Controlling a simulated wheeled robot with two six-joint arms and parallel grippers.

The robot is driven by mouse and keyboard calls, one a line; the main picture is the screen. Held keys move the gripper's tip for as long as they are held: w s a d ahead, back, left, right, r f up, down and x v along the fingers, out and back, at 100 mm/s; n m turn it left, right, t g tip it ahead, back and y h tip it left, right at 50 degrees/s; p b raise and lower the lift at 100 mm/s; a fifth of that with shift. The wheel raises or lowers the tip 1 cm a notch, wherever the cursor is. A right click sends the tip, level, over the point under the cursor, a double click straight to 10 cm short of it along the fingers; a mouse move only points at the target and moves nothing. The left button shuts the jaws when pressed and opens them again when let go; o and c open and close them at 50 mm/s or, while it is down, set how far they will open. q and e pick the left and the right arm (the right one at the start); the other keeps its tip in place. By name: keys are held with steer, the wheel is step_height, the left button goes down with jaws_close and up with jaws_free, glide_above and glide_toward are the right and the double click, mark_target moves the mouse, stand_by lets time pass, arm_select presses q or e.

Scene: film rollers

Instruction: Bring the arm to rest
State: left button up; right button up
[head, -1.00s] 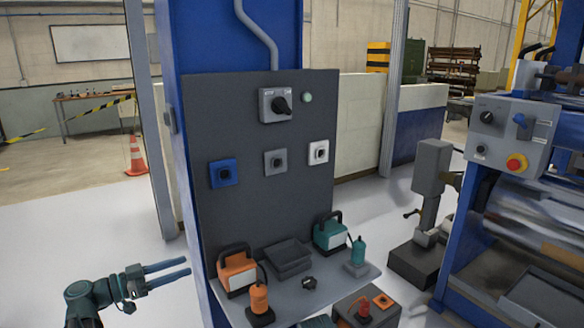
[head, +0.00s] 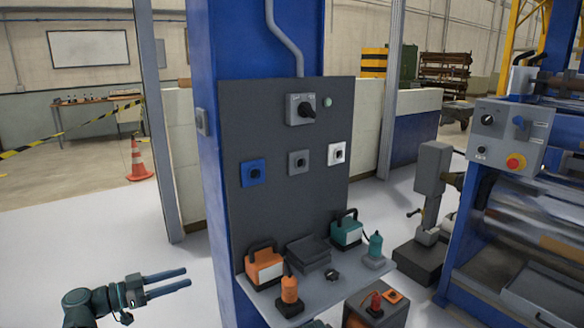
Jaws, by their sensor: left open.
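My left gripper (head: 186,280) is at the lower left of the head view, over the pale floor. Its two blue fingers point right and are apart, with nothing between them. It is left of the blue column and the small shelf (head: 322,293), touching neither. My right gripper is not in view.
A dark panel (head: 300,210) on the blue column (head: 262,40) carries a rotary switch (head: 301,108) and several sockets. The shelf holds an orange-and-white box (head: 265,265), a teal-and-white box (head: 346,231) and bottles. Roller machinery (head: 512,215) stands at right.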

arm_select(q)
steer(key=s+d+f+n+g+y+p, duration=0.25)
steer(key=s+d+g+p, duration=0.2)
steer(key=d, duration=0.55)
steer(key=s+d+f+n+g+y+p, duration=0.1)
steer(key=s+d+f+g+y+p, duration=0.25)
steer(key=d, duration=0.65)
steer(key=s+d+r+n+y+p, duration=0.1)
steer(key=s+r+n+y+p, duration=0.1)
steer(key=s+y+p, duration=0.3)
steer(key=s+d+r+n+g+y+p, duration=0.1)
steer(key=s+d+r+y+p, duration=0.1)
steer(key=s+y+p, duration=0.3)
steer(key=shift+r+n+p, duration=0.35)
steer(key=shift+r+p, duration=0.05)
steer(key=shift+p, duration=0.2)
